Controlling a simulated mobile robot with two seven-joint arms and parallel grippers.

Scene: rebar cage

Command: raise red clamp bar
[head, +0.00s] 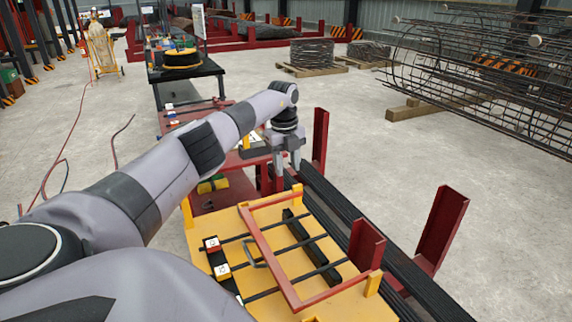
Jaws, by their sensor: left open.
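The red clamp bar (268,254) is a flat red frame over the yellow fixture table (222,229) at the lower centre. It lies low, across several dark rods (306,241). A grey loop handle (254,257) shows beside its long left side. My left gripper (288,172) is open and empty, with its fingers pointing down. In the picture it is just above the far end of the frame; its exact height over it is hard to tell. My right gripper is out of view.
Red upright posts (440,228) stand right of the table, beside long dark bars (338,212). Two small labelled blocks (222,271) sit at the table's left. A dark bench with a yellow-black reel (182,60) is behind. A rebar cage (490,75) lies at upper right; floor between is clear.

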